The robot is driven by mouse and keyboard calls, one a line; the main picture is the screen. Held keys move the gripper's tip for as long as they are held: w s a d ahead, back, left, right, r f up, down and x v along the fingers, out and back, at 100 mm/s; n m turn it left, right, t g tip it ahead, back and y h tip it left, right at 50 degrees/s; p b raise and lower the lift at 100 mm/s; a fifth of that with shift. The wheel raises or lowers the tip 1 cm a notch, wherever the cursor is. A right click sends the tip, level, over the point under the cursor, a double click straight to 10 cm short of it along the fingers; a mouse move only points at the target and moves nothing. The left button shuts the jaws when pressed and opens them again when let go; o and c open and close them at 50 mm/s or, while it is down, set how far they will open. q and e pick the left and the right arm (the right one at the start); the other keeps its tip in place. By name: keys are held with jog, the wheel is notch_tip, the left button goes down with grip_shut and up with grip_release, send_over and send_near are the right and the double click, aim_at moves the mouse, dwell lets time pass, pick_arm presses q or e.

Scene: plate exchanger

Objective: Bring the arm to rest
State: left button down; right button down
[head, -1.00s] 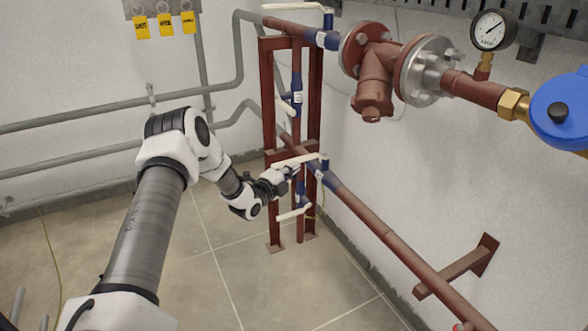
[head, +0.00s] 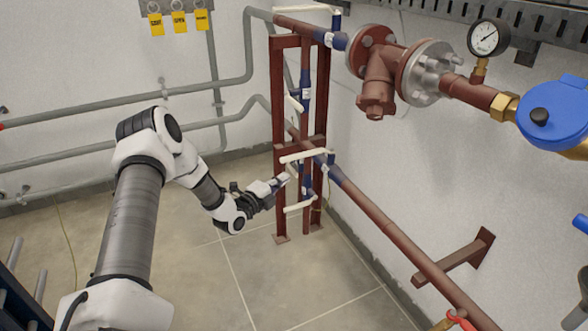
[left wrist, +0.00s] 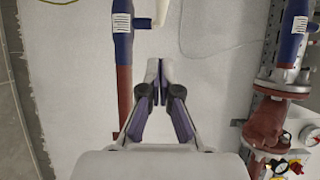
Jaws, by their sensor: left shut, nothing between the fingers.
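My left arm reaches in from the left in the head view. Its gripper (head: 283,180) is in front of the red steel frame (head: 279,100), close to the lower white valve levers. In the left wrist view the two fingers (left wrist: 160,72) are together with nothing between them. A blue valve body (left wrist: 122,25) with a white lever is up and left of the fingertips there, apart from them. Whether the fingers touch a lever is hard to tell in the head view. My right gripper is out of view.
A brown pipe (head: 400,240) runs along the right wall below a flanged strainer (head: 377,85), a pressure gauge (head: 486,38) and a blue meter (head: 553,112). Yellow tags (head: 179,22) hang on the back wall. The tiled floor (head: 200,265) is open below the arm.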

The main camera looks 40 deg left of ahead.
pick_arm(q)
jog(key=d+f+m+g+h, duration=0.1)
jog(key=d+f+m+h, duration=0.15)
jog(key=d, duration=0.55)
jog(key=d+f+m+g+h, duration=0.1)
jog(key=d+f+g+h, duration=0.1)
jog(key=d+f, duration=0.35)
jog(key=s+d+f+n+g, duration=0.1)
jog(key=s+d+f+g, duration=0.15)
jog(key=d, duration=0.45)
jog(key=s+d+f+n+g, duration=0.2)
jog(key=s+d+f, duration=0.2)
jog(key=d, duration=0.2)
jog(key=s+d+f+n+g, duration=0.2)
jog(key=s+d+f, duration=0.1)
jog(key=s, duration=0.4)
jog(key=s+d+f+n+g, duration=0.3)
jog(key=s, duration=0.3)
jog(key=s+a+n+g+y, duration=0.1)
jog(key=s+n+g+y, duration=0.2)
jog(key=s+n, duration=1)
jog(key=s+g, duration=0.2)
jog(key=s, duration=0.1)
jog(key=shift+a+f, duration=0.15)
jog(key=shift+a, duration=0.2)
